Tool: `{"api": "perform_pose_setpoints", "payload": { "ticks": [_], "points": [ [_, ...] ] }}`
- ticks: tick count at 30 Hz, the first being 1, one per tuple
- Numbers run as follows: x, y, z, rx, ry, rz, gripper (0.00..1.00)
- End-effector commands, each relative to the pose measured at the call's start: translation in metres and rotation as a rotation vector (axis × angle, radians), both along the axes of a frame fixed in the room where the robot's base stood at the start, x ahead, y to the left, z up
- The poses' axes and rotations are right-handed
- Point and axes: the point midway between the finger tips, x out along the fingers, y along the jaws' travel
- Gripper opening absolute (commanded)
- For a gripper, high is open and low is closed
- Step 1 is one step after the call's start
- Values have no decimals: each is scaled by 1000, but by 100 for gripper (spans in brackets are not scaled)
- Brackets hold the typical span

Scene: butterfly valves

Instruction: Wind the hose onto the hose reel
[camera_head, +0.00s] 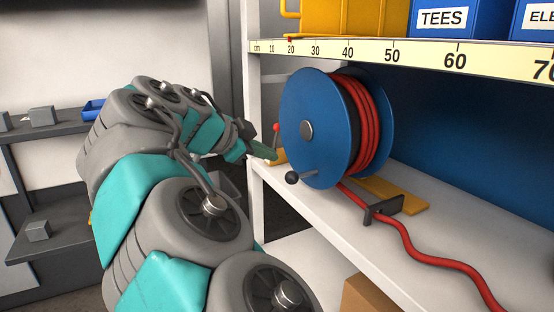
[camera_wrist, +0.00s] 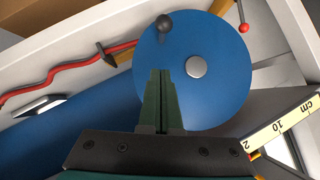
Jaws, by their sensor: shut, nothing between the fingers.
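The blue hose reel (camera_head: 304,105) stands on a white shelf, with several turns of red hose (camera_head: 367,125) on its drum. The hose's tail (camera_head: 410,252) passes through a dark guide (camera_head: 383,208) and trails along the shelf to the lower right. A crank with a black knob (camera_head: 292,177) sits low on the reel's near face. My gripper (camera_head: 272,153) is shut and empty, just left of the reel's face. In the wrist view its fingers (camera_wrist: 163,76) overlap the blue disc (camera_wrist: 215,85), pointing toward the black knob (camera_wrist: 165,22), apart from it in the picture.
A red-ball lever (camera_head: 277,128) stands left of the reel. A ruled shelf edge (camera_head: 400,54) runs above, carrying yellow and blue bins (camera_head: 450,18). A yellow plate (camera_head: 405,193) lies under the reel. A pale-bladed tool (camera_wrist: 38,107) lies near the hose in the wrist view.

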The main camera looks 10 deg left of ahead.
Motion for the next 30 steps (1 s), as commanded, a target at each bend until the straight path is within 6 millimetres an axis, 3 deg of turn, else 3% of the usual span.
{"api": "perform_pose_setpoints", "payload": {
  "ticks": [14, 21, 30],
  "points": [
    [64, -46, -45, -3, 4, -4, 0],
    [79, -39, -70, -2, -1, 2, 0],
    [83, -38, -79, -1, -1, 1, 0]
  ]
}}
